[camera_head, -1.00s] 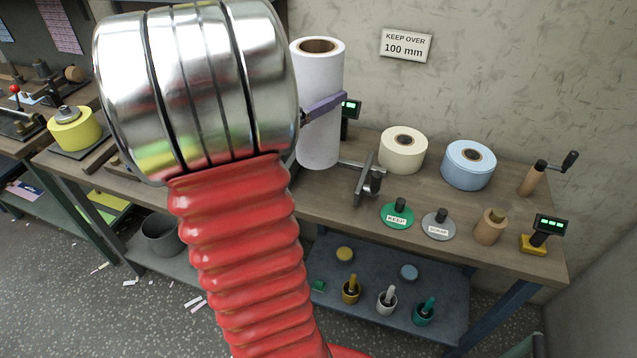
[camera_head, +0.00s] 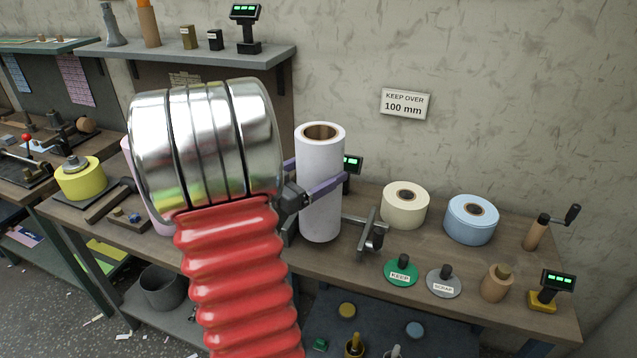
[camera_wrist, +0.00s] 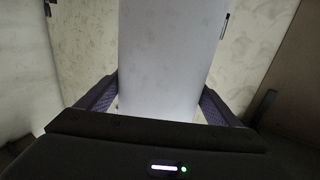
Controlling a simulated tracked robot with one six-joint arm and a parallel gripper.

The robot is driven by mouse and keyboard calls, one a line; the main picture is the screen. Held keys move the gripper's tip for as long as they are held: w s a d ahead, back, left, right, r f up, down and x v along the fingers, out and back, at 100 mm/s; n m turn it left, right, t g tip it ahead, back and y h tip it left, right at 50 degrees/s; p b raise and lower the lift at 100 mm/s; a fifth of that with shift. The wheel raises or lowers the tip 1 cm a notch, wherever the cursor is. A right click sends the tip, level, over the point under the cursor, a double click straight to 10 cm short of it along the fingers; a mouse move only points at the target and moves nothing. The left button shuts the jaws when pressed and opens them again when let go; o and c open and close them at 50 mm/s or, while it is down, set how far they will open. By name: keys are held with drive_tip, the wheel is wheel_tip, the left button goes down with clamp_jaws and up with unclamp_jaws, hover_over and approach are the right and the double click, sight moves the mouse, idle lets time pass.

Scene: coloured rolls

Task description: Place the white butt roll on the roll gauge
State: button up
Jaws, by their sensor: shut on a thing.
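The white butt roll (camera_head: 320,210) is a tall white cylinder with a brown core, standing upright in the head view. My gripper (camera_head: 322,186) is shut on it around its middle, with purple fingers on either side. The roll also fills the middle of the wrist view (camera_wrist: 170,60) between both fingers. A metal bracket with a bar (camera_head: 368,236), which looks like the roll gauge, is on the bench just right of the roll's foot. A small green-lit display (camera_head: 352,165) stands behind the roll. I cannot tell whether the roll's foot touches anything.
On the wooden bench (camera_head: 450,300) right of the roll are a cream roll (camera_head: 405,209), a blue roll (camera_head: 471,222), a green KEEP disc (camera_head: 400,274), a grey SCRAP disc (camera_head: 443,283) and a yellow-based display (camera_head: 545,299). A yellow roll (camera_head: 78,183) sits left. My arm hides the bench's middle.

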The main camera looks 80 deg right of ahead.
drive_tip(key=shift+f, duration=1.8)
drive_tip(key=o, duration=1.8)
drive_tip(key=shift+f, duration=0.15)
drive_tip(key=shift+v, duration=6)
drive_tip(key=shift+w, duration=0.1)
